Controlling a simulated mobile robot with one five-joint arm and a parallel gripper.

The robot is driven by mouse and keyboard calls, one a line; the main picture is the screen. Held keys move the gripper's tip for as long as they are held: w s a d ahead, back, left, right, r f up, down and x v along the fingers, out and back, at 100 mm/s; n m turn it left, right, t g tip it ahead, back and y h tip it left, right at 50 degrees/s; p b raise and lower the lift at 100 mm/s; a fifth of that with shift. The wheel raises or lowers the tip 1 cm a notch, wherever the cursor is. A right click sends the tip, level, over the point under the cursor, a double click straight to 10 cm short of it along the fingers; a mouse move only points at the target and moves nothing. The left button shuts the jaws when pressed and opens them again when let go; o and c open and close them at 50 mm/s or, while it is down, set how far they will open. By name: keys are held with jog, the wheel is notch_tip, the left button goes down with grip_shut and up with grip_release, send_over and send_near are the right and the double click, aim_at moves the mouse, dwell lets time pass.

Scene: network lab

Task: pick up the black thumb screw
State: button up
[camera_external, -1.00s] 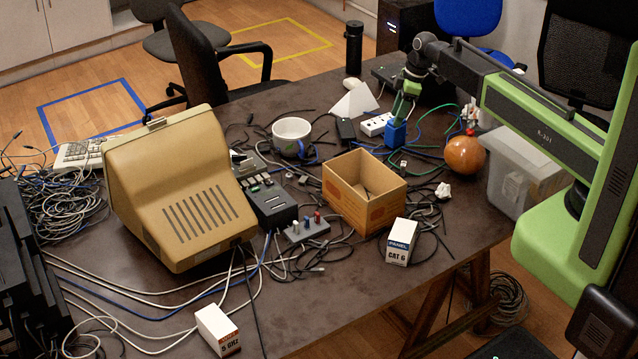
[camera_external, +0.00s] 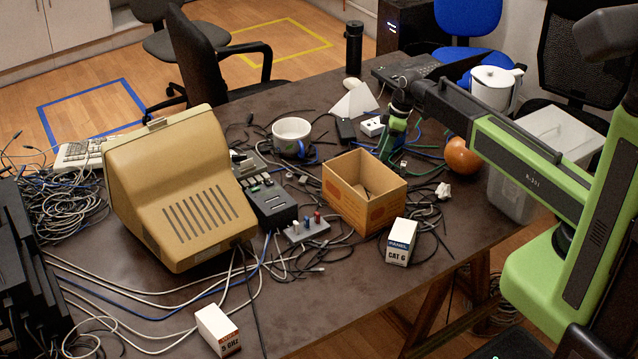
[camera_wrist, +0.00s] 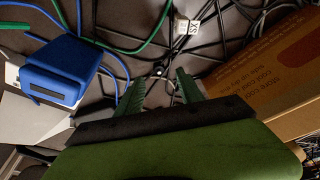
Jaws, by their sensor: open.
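My gripper (camera_external: 387,158) is low over the table, just behind the open cardboard box, with its green fingers pointing down. In the wrist view my gripper (camera_wrist: 160,84) is open, its two fingers apart with nothing held between them. A small dark piece with a bright glint (camera_wrist: 158,69) lies just beyond the fingertips, among black cables. It may be the black thumb screw, but it is too small to be sure. I cannot make it out in the external view, where the gripper and box block that area.
A blue block (camera_wrist: 58,70) lies left of my fingers and the cardboard box (camera_wrist: 270,62) stands close on the right. A white cable tag (camera_wrist: 194,27), black cables and a green cable (camera_wrist: 128,46) lie ahead.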

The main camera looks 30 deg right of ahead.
jog(key=b+x, duration=0.4)
jog(key=x, duration=0.1)
jog(key=shift+w+a+f, duration=0.1)
jog(key=shift+w, duration=0.1)
jog(key=shift+r, duration=0.2)
grip_shut()
